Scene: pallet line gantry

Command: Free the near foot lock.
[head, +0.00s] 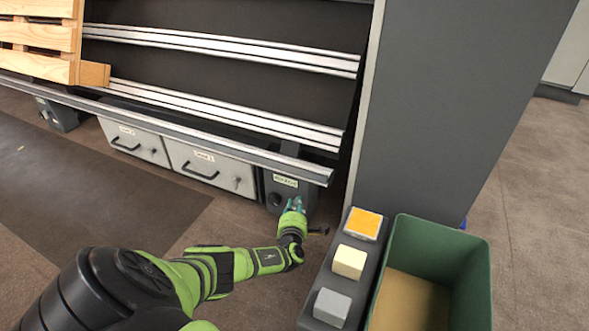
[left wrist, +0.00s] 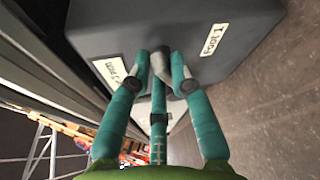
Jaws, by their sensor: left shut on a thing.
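The near foot (head: 286,189) is a dark grey box with a pale label, low at the right end of the frame. My left gripper (head: 296,205) reaches down to it from the front. In the left wrist view the foot box (left wrist: 215,25) carries a label reading "FOOT 1" and a second label. My teal fingers (left wrist: 166,78) are shut on a short grey lock lever (left wrist: 160,62) at the box. The fingers partly hide the lever, so its exact angle is unclear. My right gripper is not in view.
Two grey drawers (head: 211,168) with black handles sit left of the foot, below a metal rail (head: 200,128). A tall grey panel (head: 455,90) stands right. A green bin (head: 465,270) and a ledge with orange, cream and grey blocks (head: 348,262) stand close to the right of my arm.

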